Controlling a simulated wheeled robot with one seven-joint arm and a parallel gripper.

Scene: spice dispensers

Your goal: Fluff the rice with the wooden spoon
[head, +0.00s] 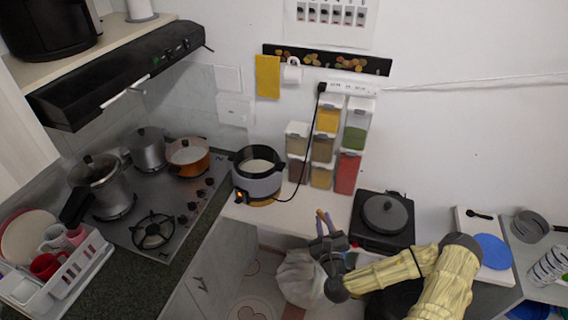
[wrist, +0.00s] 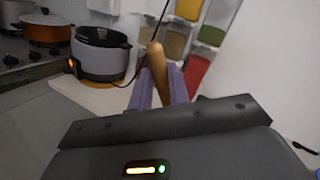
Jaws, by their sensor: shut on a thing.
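The rice cooker (head: 258,188) stands open on the white counter, with white rice (head: 258,165) inside. It also shows in the wrist view (wrist: 101,58), where its inside looks dark and the rice is hidden. My gripper (head: 322,222) is in front of the counter, below and to the right of the cooker. In the wrist view my gripper (wrist: 160,88) is shut on the wooden spoon (wrist: 157,68), whose rounded brown end sticks up between the two purple fingers. The rest of the spoon is hidden. The spoon is apart from the cooker.
Stacked spice dispensers (head: 323,148) stand against the wall right of the cooker. A black cord runs from the cooker to the power strip (head: 347,89). A stove with pots (head: 189,157) is at left. A covered pan (head: 385,212) sits at right. A white bag (head: 298,278) is below my gripper.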

